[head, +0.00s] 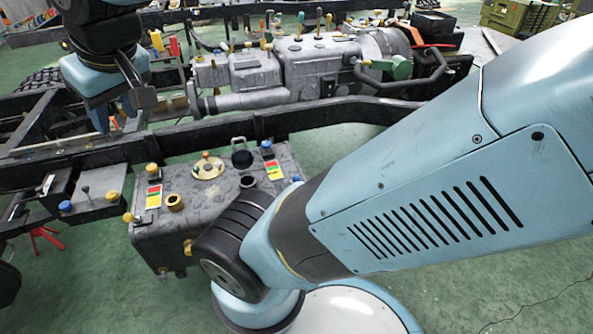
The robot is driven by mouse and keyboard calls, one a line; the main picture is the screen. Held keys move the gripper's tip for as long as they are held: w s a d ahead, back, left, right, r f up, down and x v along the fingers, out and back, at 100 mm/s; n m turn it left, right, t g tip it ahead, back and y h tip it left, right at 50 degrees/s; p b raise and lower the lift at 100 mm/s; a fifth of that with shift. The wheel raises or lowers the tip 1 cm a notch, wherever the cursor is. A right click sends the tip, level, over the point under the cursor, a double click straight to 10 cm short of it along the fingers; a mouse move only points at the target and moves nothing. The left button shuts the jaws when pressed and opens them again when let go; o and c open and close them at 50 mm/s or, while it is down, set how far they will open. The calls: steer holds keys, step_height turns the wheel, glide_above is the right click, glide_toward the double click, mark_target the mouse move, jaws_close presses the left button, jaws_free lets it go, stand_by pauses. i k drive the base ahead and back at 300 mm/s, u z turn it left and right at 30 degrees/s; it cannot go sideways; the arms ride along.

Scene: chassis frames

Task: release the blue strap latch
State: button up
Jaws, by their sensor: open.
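A dark grey tank (222,200) hangs beside the chassis rail, with yellow and blue knobs on its top. A blue knob (266,147) stands at the tank's far right corner by a red-yellow-green label, and another blue knob (297,180) shows at its right edge, partly behind my arm. A third blue knob (66,206) sits on the box left of the tank. I cannot tell which one is the strap latch. My gripper (120,108) is open at the upper left, above the rail and apart from these knobs. Its jaws look empty.
A long black chassis rail (330,115) runs across behind the tank. A grey engine and gearbox (305,68) with several coloured levers lie beyond it. A red stand (42,240) is on the green floor (80,290) at left. My arm covers the right side.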

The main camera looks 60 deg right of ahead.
mark_target(295, 178)
steer(key=u, duration=0.9)
steer(key=i, duration=0.1)
steer(key=z, duration=1.7)
steer(key=k, duration=1.1)
steer(key=z, duration=0.55)
steer(key=i, duration=1)
steer(key=z, duration=0.9)
